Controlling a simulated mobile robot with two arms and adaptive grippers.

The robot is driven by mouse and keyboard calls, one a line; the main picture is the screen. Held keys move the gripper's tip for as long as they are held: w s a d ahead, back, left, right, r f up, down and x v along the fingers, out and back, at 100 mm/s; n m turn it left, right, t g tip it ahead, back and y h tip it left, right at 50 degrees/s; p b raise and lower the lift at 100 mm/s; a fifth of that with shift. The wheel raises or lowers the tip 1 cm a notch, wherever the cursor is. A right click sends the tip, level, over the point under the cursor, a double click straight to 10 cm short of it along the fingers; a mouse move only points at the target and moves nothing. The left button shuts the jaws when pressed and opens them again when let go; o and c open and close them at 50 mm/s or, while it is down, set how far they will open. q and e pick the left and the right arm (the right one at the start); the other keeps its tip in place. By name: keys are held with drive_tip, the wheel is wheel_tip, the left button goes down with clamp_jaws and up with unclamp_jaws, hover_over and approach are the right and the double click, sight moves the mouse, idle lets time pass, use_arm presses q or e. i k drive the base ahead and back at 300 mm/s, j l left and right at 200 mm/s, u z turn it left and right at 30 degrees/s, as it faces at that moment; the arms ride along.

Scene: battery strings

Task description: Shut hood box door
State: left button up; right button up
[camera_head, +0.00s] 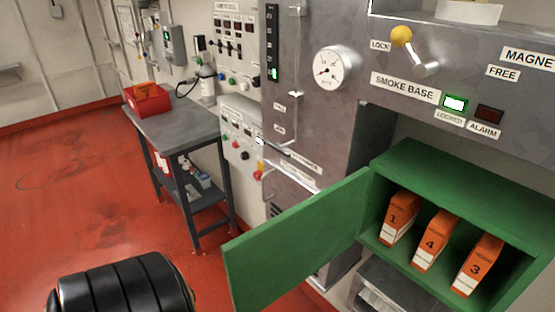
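The green hood box (465,178) is at the lower right, under the grey panel. Its green door (295,243) stands wide open, swung out to the left from the box's left edge. Inside the box stand three orange-and-white packs in a row: pack 1 (398,217), pack 4 (436,240) and pack 3 (477,265). Neither of my grippers shows in the head view. A black ribbed part, seemingly of my own arm, is at the bottom left, apart from the door in the picture.
A grey side table (180,127) with a red bin (148,102) stands left. Red floor is open at left.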

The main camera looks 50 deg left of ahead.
sight(262, 265)
drive_tip(key=j+z, duration=0.1)
drive_tip(key=j, duration=0.35)
drive_tip(key=k+j+z, duration=0.1)
drive_tip(key=j, duration=0.35)
drive_tip(key=k+j+z, duration=0.1)
drive_tip(key=j, duration=0.35)
drive_tip(key=k+j+z, duration=0.1)
drive_tip(key=j, duration=0.35)
drive_tip(key=k+j, duration=0.2)
drive_tip(key=j, duration=0.2)
drive_tip(key=k+z, duration=0.15)
